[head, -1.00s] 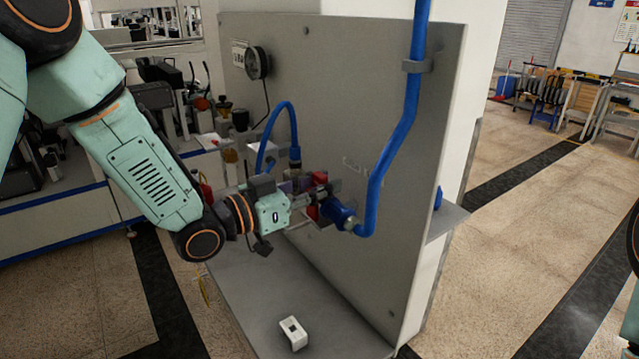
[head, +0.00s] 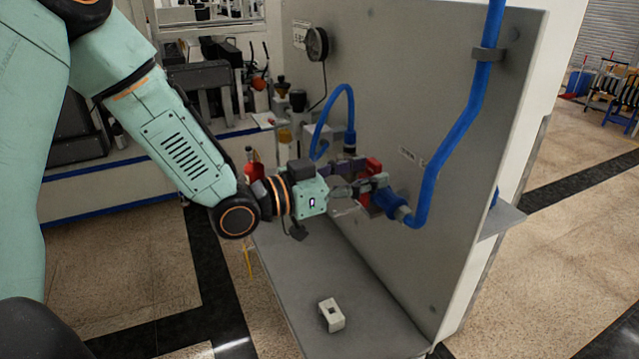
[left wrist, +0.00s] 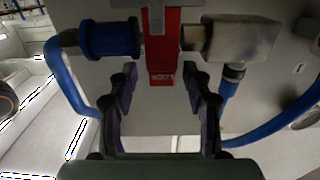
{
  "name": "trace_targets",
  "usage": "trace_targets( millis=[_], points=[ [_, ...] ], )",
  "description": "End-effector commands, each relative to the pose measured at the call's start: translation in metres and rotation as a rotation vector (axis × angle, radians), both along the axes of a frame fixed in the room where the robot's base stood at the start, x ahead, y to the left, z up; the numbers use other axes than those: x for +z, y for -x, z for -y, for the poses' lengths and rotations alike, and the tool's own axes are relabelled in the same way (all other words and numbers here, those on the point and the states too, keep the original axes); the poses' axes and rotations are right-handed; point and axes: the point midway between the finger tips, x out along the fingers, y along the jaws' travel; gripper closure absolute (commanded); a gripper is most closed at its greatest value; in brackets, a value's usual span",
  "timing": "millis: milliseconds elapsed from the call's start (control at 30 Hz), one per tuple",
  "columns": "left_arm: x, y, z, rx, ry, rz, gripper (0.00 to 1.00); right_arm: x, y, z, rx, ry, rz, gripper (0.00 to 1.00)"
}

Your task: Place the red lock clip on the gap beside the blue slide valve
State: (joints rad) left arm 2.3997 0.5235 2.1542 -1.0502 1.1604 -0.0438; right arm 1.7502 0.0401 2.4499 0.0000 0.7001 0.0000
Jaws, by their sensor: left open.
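The red lock clip (left wrist: 161,60) sits across the pipe line in the left wrist view, between the blue slide valve (left wrist: 110,40) on the left and a grey metal fitting (left wrist: 235,38) on the right. A grey part covers the clip's upper middle. In the head view the red clip (head: 374,165) shows above and below the line, beside the blue valve (head: 389,203). My left gripper (left wrist: 160,78) is open, its dark fingers on either side of the clip's lower end, with visible space to each. Contact in depth cannot be told. My right gripper is not in view.
A grey upright panel (head: 425,110) stands behind the fittings, with a blue pipe (head: 462,130) and a blue hose (head: 345,100). A small white block (head: 331,315) lies on the grey shelf (head: 290,262) below. The shelf is otherwise mostly clear.

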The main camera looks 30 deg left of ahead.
Motion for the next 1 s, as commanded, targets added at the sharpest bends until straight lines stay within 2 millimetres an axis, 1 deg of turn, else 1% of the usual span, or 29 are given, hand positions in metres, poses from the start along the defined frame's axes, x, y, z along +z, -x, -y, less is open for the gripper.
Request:
trace_targets(
  millis=[100, 367, 600, 800, 1000],
  points=[
    [0.001, 0.008, -0.009, 0.005, 0.005, -0.002, 0.50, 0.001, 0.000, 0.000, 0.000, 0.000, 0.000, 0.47],
    [0.001, 0.026, -0.020, 0.002, 0.006, 0.001, 0.50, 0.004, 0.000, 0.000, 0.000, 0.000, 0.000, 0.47],
    [0.002, 0.038, -0.032, 0.005, 0.005, -0.003, 0.50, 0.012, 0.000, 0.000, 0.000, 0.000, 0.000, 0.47],
    [0.002, 0.049, -0.038, 0.002, 0.006, 0.001, 0.50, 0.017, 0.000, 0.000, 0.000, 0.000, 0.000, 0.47],
    [0.003, 0.057, -0.046, 0.002, 0.008, -0.003, 0.50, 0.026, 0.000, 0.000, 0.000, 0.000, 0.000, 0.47]
  ],
)
